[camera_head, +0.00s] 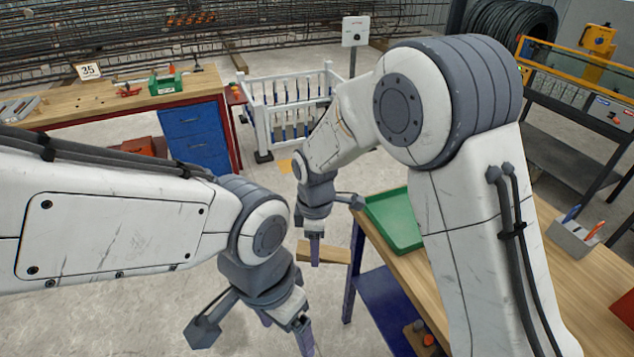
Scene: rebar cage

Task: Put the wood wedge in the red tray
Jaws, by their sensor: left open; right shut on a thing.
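A red object (624,308), perhaps the red tray, is on the bench at the right edge, mostly cut off.
A green tray (392,228) lies on the wooden bench (480,275), partly behind my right arm. A grey holder (573,238) with pens stands further right. A second bench (130,98) with blue drawers is at the back left. A white rack (290,100) stands behind.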

